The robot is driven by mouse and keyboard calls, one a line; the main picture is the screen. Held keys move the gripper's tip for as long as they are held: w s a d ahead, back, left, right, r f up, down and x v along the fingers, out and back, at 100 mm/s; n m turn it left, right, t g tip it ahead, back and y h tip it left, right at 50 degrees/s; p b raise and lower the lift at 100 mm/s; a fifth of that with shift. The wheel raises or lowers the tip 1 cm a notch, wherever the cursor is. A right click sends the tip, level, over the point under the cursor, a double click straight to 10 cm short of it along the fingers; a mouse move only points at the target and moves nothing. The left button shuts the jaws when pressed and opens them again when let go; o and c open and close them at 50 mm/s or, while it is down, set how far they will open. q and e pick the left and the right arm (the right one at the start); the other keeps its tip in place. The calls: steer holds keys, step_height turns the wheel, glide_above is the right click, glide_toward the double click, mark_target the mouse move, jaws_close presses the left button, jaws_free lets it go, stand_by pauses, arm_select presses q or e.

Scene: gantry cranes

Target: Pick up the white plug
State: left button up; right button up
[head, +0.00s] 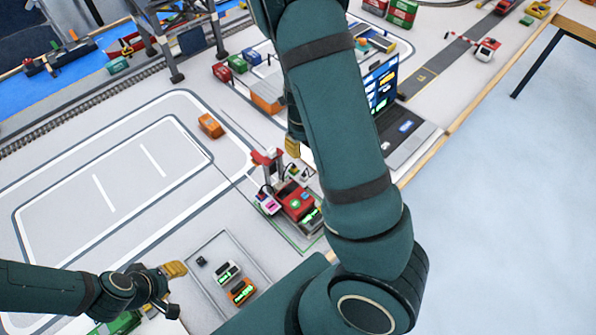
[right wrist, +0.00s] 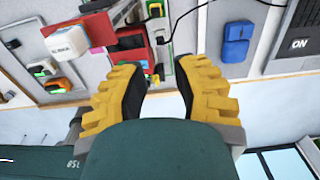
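In the right wrist view, a small white piece (right wrist: 160,38) with a black cable sits at the red and dark station beyond my fingers. It looks like the white plug, but it is too small to be sure. My right gripper (right wrist: 160,68) is open, with yellow ribbed fingers wide apart and nothing clearly held between them. In the head view my right gripper (head: 293,146) is mostly hidden behind my arm, above the red station (head: 295,203). My left gripper (head: 174,270) is low at the left, near a tray; its opening is unclear.
A tray (head: 222,238) holds a white-green and an orange-green block. An orange container (head: 211,125) stands on the marked floor. A laptop (head: 408,132) is right of my right arm, near the wooden table edge. A crane frame (head: 185,40) stands at the back left.

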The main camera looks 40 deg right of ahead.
steer(key=b, duration=0.2)
glide_above(303, 174)
steer(key=f, duration=0.4)
steer(key=w+f, duration=0.1)
steer(key=f, duration=0.2)
steer(key=shift+d, duration=0.15)
arm_select(q)
step_height(303, 174, down, 4)
steer(key=shift+d+f+b, duration=0.1)
steer(key=shift+f+b, duration=0.05)
steer(key=shift+b, duration=0.5)
arm_select(e)
steer(key=f, duration=0.4)
steer(key=shift+s+f, duration=0.3)
steer(key=shift+s, duration=0.1)
arm_select(q)
steer(key=shift+f, duration=0.1)
arm_select(e)
steer(key=shift+f, duration=0.5)
jaws_close()
